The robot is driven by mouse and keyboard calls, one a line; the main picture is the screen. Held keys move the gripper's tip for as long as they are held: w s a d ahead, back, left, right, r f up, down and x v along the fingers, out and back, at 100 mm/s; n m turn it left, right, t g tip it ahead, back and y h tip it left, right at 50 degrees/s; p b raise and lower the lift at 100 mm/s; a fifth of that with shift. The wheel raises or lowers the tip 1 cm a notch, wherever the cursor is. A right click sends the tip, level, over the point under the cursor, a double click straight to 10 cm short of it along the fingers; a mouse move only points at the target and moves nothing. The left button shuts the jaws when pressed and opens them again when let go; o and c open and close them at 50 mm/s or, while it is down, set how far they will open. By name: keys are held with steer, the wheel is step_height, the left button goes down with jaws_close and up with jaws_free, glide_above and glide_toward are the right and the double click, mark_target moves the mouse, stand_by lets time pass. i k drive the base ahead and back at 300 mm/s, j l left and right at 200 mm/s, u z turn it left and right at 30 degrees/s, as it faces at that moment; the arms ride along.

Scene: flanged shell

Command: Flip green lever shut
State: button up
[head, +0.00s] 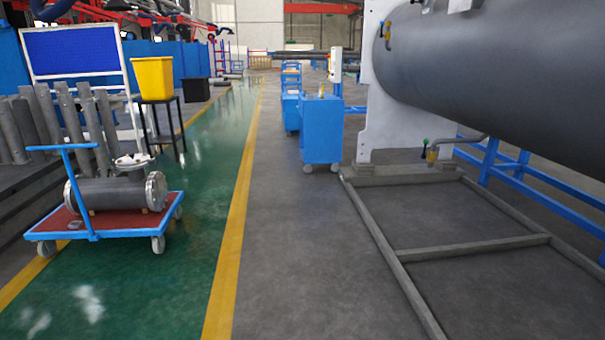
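A small green lever (425,142) sits on a brass valve (431,156) low on the white end plate of the large grey shell (480,65), at the right. A grey bent pipe (462,138) runs from the valve to the right. The lever is too small to tell how it is turned. Another brass valve (387,31) with a dark handle is high on the shell near the plate. My gripper is not in view.
A grey floor frame (395,268) lies in front of the shell. Blue railings (515,167) stand behind it. A blue cabinet (321,130) on wheels is ahead. A blue cart (125,222) carrying a flanged cylinder stands at left. The grey floor (300,260) between is clear.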

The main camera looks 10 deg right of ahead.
mark_target(425, 141)
steer(key=i+z, duration=0.15)
steer(key=i, duration=0.3)
steer(key=i+j+z, duration=0.15)
steer(key=i, duration=0.35)
steer(key=i+j+z, duration=0.15)
steer(key=i, duration=0.3)
steer(key=i+j+z, duration=0.1)
steer(key=i, duration=0.35)
steer(key=i+j+z, duration=0.45)
steer(key=i+j+u, duration=0.15)
steer(key=i, duration=0.35)
steer(key=i+j+u, duration=0.15)
steer(key=i, duration=0.35)
